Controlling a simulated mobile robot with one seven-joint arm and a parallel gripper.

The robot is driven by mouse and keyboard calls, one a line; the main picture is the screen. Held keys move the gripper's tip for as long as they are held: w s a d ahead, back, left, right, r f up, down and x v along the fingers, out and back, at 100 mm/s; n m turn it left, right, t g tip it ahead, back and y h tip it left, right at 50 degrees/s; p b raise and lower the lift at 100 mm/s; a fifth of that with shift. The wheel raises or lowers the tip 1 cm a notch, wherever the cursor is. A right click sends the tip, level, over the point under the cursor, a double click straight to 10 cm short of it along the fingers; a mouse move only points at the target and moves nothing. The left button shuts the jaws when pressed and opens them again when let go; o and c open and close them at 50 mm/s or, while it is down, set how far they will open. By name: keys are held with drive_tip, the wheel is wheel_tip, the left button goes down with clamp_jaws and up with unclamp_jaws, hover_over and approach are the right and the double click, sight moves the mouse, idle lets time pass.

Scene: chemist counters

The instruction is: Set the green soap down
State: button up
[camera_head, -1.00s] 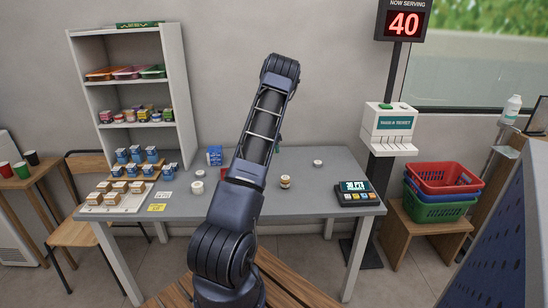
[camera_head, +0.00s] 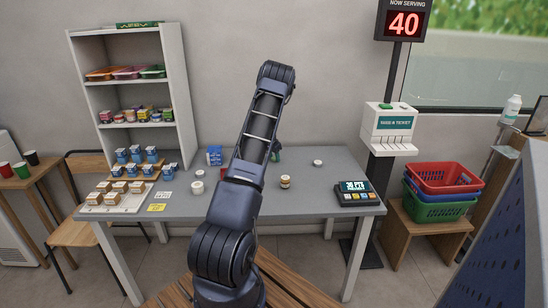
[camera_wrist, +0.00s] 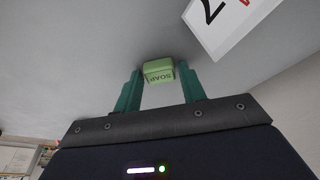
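The green soap (camera_wrist: 158,72) is a small light-green block with the word SOAP reading upside down in the wrist view. It sits between the two green fingertips of my gripper (camera_wrist: 159,80), which appear to close on its sides. The soap is close to a grey surface with a shadow around it; whether it touches cannot be told. In the head view my arm hides the soap, and only a bit of green finger (camera_head: 276,153) shows beside the arm, over the back of the grey table (camera_head: 310,199).
A white card with a large number (camera_wrist: 228,22) is near the soap. On the table stand a brown jar (camera_head: 285,181), a white-topped jar (camera_head: 318,163), a blue box (camera_head: 215,156) and a keypad terminal (camera_head: 355,193). The table's right-middle area is mostly clear.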

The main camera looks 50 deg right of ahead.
drive_tip(key=shift+o, duration=0.8)
drive_tip(key=shift+r, duration=0.1)
drive_tip(key=shift+r, duration=0.15)
drive_tip(key=v, duration=1.2)
